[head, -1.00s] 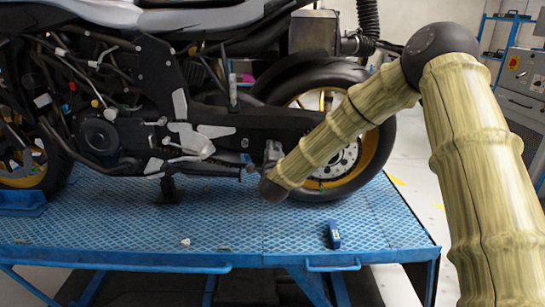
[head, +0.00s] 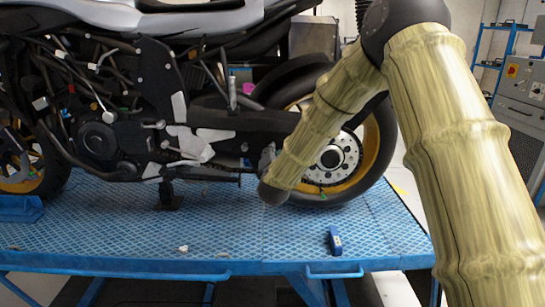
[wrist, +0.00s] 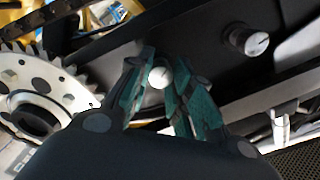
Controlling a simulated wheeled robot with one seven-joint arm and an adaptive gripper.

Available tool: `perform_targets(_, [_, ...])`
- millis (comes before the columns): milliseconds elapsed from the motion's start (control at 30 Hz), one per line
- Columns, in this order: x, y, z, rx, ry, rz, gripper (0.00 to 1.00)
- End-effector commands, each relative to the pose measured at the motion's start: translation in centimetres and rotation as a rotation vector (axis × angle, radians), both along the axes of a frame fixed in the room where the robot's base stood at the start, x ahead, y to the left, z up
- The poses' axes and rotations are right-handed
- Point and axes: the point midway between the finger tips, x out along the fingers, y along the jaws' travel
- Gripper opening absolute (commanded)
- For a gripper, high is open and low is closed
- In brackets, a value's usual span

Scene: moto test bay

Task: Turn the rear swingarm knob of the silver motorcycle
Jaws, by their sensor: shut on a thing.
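The silver motorcycle (head: 195,18) stands on a blue lift table, its rear wheel (head: 372,150) to the right. In the wrist view, my gripper (wrist: 160,84) has its teal fingers closed on both sides of a small round knob with a pale face (wrist: 159,77). This knob sits on the dark swingarm (wrist: 205,58), close to the toothed rear sprocket (wrist: 70,90). A second knob (wrist: 246,40), black with a silver face, stands farther right on the swingarm, clear of the fingers. In the head view my forearm hides part of the rear wheel, and the held knob cannot be made out.
The blue lift table (head: 110,235) has a textured top. A small blue block (head: 335,241) and a pale scrap (head: 183,248) lie near its front edge. A grey control cabinet (head: 522,95) and blue shelving stand at the right.

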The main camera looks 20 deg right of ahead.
Motion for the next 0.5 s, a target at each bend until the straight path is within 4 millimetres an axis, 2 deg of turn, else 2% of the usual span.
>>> perform_targets(500, [-0.03, 0.05, -0.06, -0.475, 0.137, 0.0, 0.0])
